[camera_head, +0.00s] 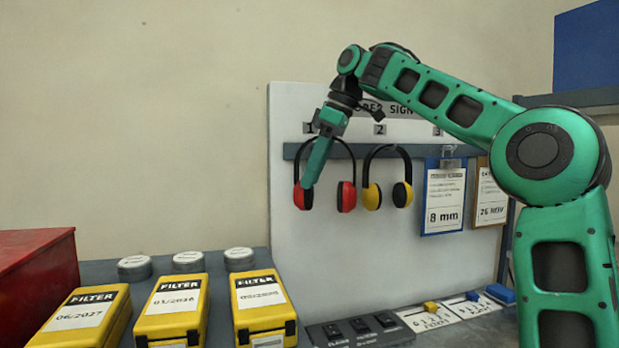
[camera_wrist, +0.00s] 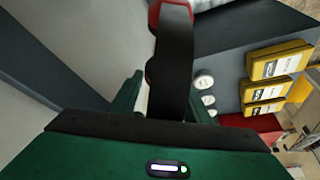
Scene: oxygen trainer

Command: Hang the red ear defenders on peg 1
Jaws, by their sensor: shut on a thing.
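The red ear defenders (camera_head: 346,196) have a black headband and red cups. They are in front of the white board, below the number 1 label (camera_head: 310,128), band up and cups down. My gripper (camera_head: 309,180) reaches down in front of them and covers part of the band and the left cup. In the wrist view, the black headband (camera_wrist: 170,60) runs between the two fingers of my gripper (camera_wrist: 163,105), which is shut on it. Peg 1 itself is hidden behind my gripper, so I cannot tell whether the band rests on it.
Yellow ear defenders (camera_head: 372,197) hang under number 2, close on the right. A blue-framed clipboard (camera_head: 443,200) hangs further right. Yellow filter boxes (camera_head: 176,305), grey round tins (camera_head: 188,262) and a switch panel (camera_head: 360,330) stand below. A red box (camera_head: 35,280) is at left.

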